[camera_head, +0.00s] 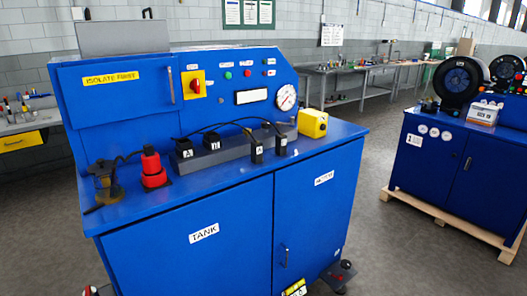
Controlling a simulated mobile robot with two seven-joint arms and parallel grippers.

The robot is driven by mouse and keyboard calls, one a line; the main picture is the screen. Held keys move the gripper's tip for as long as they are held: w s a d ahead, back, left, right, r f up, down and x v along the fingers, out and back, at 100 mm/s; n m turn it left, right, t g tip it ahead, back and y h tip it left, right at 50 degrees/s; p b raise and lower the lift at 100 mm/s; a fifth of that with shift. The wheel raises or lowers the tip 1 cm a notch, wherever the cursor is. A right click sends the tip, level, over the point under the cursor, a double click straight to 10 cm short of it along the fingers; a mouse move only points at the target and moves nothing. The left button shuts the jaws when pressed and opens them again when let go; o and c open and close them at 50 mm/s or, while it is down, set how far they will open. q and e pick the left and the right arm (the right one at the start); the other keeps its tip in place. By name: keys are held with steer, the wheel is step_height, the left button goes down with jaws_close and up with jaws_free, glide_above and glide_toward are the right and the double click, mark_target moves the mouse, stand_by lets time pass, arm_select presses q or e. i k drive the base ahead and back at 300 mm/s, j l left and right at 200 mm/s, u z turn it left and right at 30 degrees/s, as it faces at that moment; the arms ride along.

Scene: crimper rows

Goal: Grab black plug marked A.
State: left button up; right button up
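Several small black pieces with white labels sit along a grey bar (230,153) on top of the blue cabinet. A black plug marked A (256,146) stands at the bar's front edge, right of centre. Another black piece also marked A (184,145) sits at the bar's left end. Beside it is a black piece (211,137) whose label is hard to read. A further black plug (281,141) stands to the right, its label too small to read. Black cables arch from the left pieces towards the right ones. Neither of my grippers is in view.
A red bottle-shaped object (153,168) and a dark brass-coloured fitting (105,184) stand left of the bar. A yellow box (312,122) stands at its right end. The blue control panel (225,90) rises behind. The cabinet top's front strip is mostly clear.

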mark_target(256, 147)
steer(key=l+u, duration=0.1)
steer(key=u, duration=0.45)
steer(key=i+l+u, duration=0.15)
steer(key=l+u, duration=0.15)
steer(key=l, duration=0.15)
steer(key=i+l+u, duration=0.1)
steer(key=l+u, duration=0.15)
steer(key=l, duration=0.15)
steer(key=l+u, duration=0.1)
steer(key=l, duration=0.35)
steer(key=i+l+u, duration=0.1)
steer(key=l, duration=0.4)
